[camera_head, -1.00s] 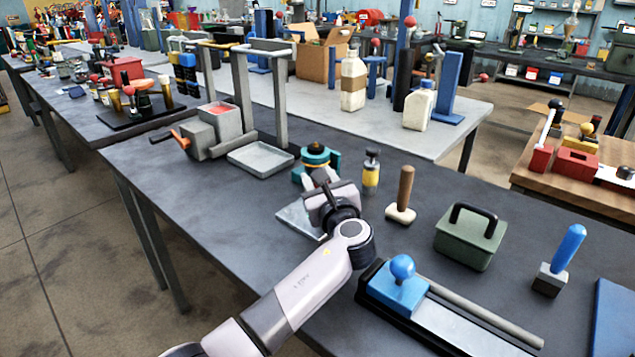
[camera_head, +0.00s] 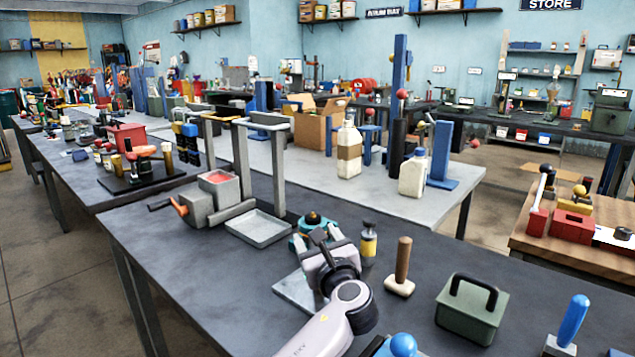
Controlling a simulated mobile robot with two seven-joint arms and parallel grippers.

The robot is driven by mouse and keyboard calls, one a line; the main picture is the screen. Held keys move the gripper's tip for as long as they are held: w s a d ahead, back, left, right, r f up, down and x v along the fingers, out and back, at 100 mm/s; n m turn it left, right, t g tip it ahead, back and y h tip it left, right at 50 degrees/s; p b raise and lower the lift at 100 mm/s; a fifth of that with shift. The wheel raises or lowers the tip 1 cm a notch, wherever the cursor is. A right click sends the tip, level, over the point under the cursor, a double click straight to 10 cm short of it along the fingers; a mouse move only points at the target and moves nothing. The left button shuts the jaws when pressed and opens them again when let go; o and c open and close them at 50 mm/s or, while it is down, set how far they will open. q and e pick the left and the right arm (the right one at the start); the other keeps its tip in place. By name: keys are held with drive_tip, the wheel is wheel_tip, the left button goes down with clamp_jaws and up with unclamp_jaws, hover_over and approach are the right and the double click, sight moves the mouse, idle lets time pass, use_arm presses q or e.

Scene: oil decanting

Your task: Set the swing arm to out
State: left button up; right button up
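My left gripper (camera_head: 328,238) is at the front table, beside and in front of a teal fixture with a dark top and an orange-yellow centre (camera_head: 312,219). The gripper and its wrist hide part of this fixture. A dark bar shows between or just behind the fingers; I cannot tell if it is gripped. I cannot tell which part is the swing arm, or whether the fingers are shut. A light grey plate (camera_head: 296,292) lies under the gripper. My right gripper is not in view.
To the right stand a yellow bottle with a black top (camera_head: 368,245), a wooden-handled block (camera_head: 401,268), a green box with a black handle (camera_head: 472,308) and a blue-handled tool (camera_head: 570,322). A grey press with a tray (camera_head: 262,228) stands left. The table's left front is clear.

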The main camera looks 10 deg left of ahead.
use_arm(q)
wheel_tip(320, 180, up, 17)
drive_tip(key=p, duration=0.1)
drive_tip(key=shift+d+r, duration=0.1)
